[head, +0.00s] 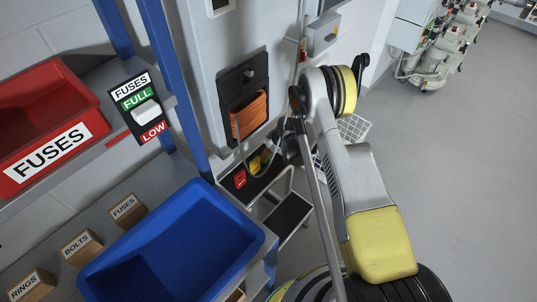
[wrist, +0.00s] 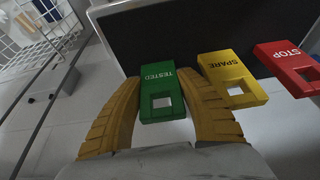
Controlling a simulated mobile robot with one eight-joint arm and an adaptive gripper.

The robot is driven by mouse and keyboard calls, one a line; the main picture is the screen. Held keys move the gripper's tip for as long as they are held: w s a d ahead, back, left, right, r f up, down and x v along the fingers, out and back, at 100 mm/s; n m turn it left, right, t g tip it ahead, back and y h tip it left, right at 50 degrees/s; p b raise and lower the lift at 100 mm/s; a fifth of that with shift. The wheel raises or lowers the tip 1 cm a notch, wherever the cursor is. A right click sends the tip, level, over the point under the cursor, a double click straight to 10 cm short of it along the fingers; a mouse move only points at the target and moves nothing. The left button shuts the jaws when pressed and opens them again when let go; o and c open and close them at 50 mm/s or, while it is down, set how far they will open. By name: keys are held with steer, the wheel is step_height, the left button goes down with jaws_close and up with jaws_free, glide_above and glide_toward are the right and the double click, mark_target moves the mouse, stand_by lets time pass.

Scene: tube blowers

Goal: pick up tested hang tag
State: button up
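The green tag marked TESTED (wrist: 160,86) is in the middle of the wrist view, its lettering upside down and a square hole at its near end. The two yellow fingers of my gripper (wrist: 162,88) stand on either side of it, very close to its edges. I cannot tell whether they press on it. It lines up with the yellow SPARE tag (wrist: 229,70) and the red STOP tag (wrist: 287,62), along a dark panel edge. In the head view, my gripper is mostly hidden behind my arm.
A dark panel (wrist: 180,35) lies behind the tags. A white wire basket (wrist: 30,35) is at the upper left of the wrist view. In the head view, a blue bin (head: 175,245) and a red FUSES bin (head: 50,130) sit on shelves at left. Open floor (head: 470,170) is at right.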

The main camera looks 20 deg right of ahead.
steer(key=shift+c, duration=0.5)
steer(key=shift+r, duration=0.2)
steer(key=r+p, duration=0.1)
steer(key=r, duration=0.1)
steer(key=d+r+p, duration=0.1)
steer(key=r+p, duration=0.1)
steer(key=shift+s+r, duration=0.1)
steer(key=shift+r, duration=0.2)
steer(key=s+d+r+p, duration=0.3)
steer(key=d+r, duration=0.3)
steer(key=d, duration=0.4)
steer(key=shift+d+p, duration=0.15)
steer(key=shift+p, duration=0.15)
steer(key=shift+w, duration=0.1)
